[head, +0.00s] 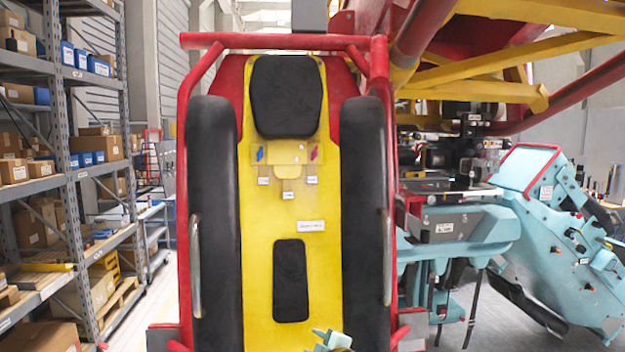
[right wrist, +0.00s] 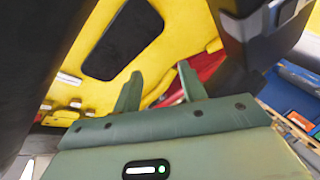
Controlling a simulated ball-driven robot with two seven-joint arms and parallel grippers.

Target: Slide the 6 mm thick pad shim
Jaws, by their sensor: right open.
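In the head view a yellow seat back (head: 257,262) faces me, with a black headrest pad (head: 287,96) at the top and a small black pad (head: 290,281) low down. Between them is a pale panel (head: 280,152) with a blue piece (head: 259,154), a pink piece (head: 314,152) and several small white labels, too small to read. I cannot tell which part is the 6 mm shim. My right gripper (head: 329,342) shows at the bottom edge. In the right wrist view its fingers (right wrist: 158,74) are apart and empty, before the yellow surface. My left gripper is not in view.
Long black side bolsters (head: 213,200) and red frame tubes (head: 270,41) flank the seat back, with metal grab bars (head: 196,265) on both sides. Shelving (head: 65,170) with boxes stands left. Turquoise machinery (head: 560,230) stands right.

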